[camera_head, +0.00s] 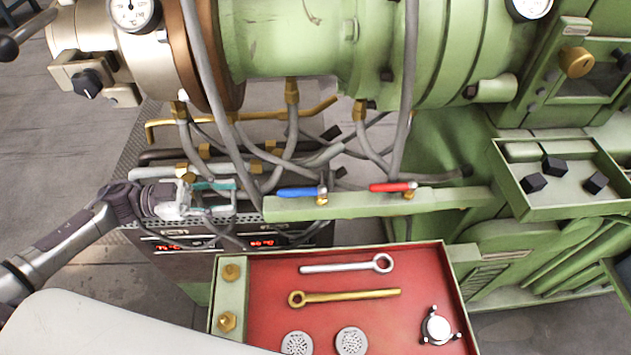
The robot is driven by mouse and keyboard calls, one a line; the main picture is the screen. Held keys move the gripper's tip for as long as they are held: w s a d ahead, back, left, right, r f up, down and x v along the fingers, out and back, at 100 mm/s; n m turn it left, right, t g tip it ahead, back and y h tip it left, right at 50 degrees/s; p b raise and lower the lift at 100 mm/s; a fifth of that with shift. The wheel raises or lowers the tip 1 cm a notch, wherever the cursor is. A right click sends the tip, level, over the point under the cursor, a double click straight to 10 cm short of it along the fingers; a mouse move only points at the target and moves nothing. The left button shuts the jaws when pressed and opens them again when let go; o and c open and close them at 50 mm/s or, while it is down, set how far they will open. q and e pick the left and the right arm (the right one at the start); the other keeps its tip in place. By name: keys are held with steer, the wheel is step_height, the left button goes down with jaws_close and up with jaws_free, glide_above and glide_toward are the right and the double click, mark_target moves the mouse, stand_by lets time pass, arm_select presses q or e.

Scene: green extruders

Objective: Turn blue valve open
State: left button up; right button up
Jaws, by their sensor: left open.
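The blue valve handle (298,192) lies roughly level, pointing left, on top of the green bar, with its brass body (321,198) at its right end. A red valve handle (391,187) sits further right on the same bar. My left gripper (232,197) is open and empty, just left of the blue handle and apart from it, with its fingers pointing right. Grey hoses hang close behind its fingertips. My right gripper is not in view.
The green bar (450,197) carries both valves. Below it, a red-floored tray (340,273) holds wrenches, discs and a round knob. Grey hoses (220,125) crowd the space above the bar. A green bin with black knobs (555,210) stands at the right.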

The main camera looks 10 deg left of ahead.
mark_target(294, 190)
arm_select(q)
steer(key=p+x, duration=0.1)
steer(key=x, duration=1.2)
steer(key=shift+w+f+p, duration=0.1)
steer(key=shift+p, duration=0.3)
steer(key=shift+w+d+f, duration=0.1)
steer(key=shift+w+d, duration=0.05)
steer(key=shift+d, duration=0.35)
jaws_close()
